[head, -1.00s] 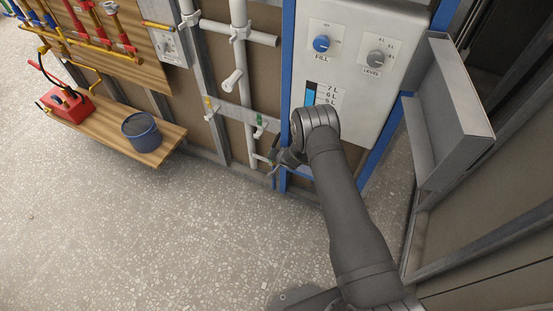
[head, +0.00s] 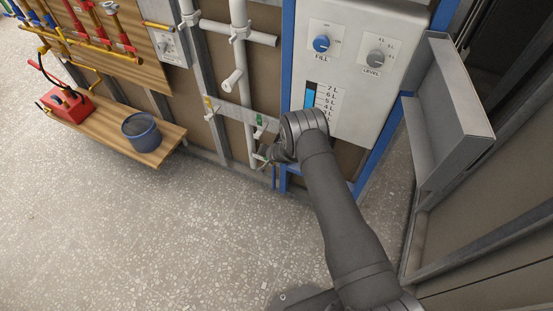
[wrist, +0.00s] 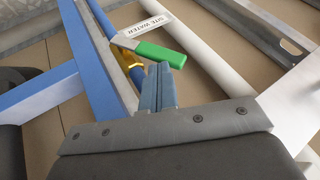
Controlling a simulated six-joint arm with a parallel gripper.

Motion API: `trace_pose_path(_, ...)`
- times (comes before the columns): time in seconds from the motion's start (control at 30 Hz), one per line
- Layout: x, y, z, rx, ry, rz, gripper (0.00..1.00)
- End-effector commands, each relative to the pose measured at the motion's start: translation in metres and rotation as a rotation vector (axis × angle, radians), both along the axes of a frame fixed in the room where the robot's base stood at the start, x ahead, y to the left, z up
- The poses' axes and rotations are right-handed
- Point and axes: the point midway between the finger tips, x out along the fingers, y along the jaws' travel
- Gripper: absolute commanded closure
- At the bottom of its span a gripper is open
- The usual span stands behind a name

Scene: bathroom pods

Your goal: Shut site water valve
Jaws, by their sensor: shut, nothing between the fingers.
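The site water valve shows in the wrist view with a green lever handle (wrist: 160,53) on a brass-coloured body (wrist: 126,60). A white tag reading SITE WATER (wrist: 146,28) is just above it. The handle lies slanted across the view, its free end to the right. My gripper (wrist: 158,70) is shut and empty, its fingertips close to the handle's free end; I cannot tell if they touch. In the head view my gripper (head: 264,156) is low by the wall pipes, partly hidden by my wrist. A small green piece (head: 260,119) shows above it there.
A white panel (head: 345,45) with FILL and LEVEL knobs is above my arm. White pipes (head: 241,85) and blue frame bars (wrist: 92,60) are close to my gripper. A wooden shelf (head: 160,152) with a blue bucket (head: 140,130) is at left. The speckled floor is clear.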

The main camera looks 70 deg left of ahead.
Motion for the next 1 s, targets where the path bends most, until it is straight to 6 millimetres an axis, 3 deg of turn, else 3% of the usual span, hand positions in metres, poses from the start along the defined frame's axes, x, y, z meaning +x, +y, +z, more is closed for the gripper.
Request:
trace_pose_path(0.5, -0.026, 0.025, -0.011, 0.002, -0.002, 0.005, 1.00)
trace_pose_path(1.0, -0.039, 0.039, -0.025, 0.000, -0.001, 0.002, 1.00)
